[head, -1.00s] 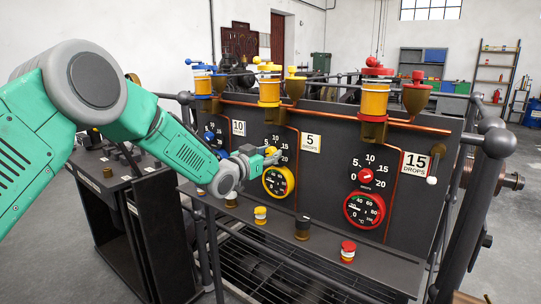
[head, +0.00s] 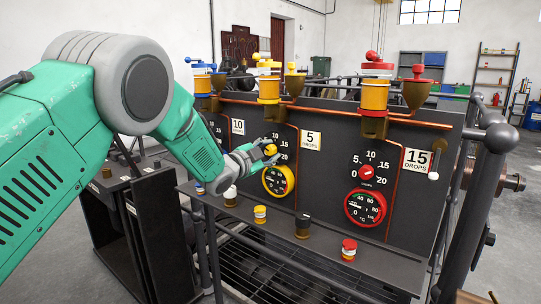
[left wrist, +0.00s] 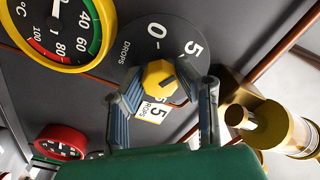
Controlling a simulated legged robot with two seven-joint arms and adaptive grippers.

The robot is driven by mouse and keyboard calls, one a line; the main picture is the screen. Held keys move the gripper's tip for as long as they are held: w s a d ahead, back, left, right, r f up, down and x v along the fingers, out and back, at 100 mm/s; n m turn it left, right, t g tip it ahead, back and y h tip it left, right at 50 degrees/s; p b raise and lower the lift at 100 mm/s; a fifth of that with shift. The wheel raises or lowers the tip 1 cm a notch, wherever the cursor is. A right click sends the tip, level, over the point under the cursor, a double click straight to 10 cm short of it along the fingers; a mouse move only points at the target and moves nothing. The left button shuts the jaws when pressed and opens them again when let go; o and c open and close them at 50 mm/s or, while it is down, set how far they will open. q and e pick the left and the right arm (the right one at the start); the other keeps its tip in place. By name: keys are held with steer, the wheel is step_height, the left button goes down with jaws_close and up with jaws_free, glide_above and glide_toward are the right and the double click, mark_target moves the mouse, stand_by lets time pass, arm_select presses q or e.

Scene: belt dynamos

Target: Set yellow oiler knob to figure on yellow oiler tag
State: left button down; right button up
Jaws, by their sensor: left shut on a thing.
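The yellow oiler knob (head: 270,150) sits on its black dial, above the yellow-rimmed gauge (head: 278,181). The left wrist view shows the knob (left wrist: 158,77) as a faceted yellow piece with a dark mark on its face. My left gripper (head: 266,152) is at the dial, its fingers shut on the knob from both sides. Knob and arm hide part of the dial scale; 0 and 5 show in the left wrist view. The yellow oiler tag (head: 311,141) right of the dial reads 5 DROPS. My right gripper is not in view.
To the right are a red knob (head: 367,172), a red gauge (head: 365,208) and a tag (head: 416,161) reading 15. A tag (head: 238,127) reading 10 is left. Copper pipes run down the panel. Several small capped pots stand on the ledge below.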

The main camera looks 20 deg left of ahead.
arm_select(q)
steer(key=shift+s+f+m, duration=0.1)
steer(key=shift+f+m, duration=0.3)
steer(key=shift+f, duration=0.1)
steer(key=c, duration=1.2)
jaws_free()
steer(key=shift+r, duration=0.2)
steer(key=shift+r, duration=0.1)
steer(key=v, duration=1.2)
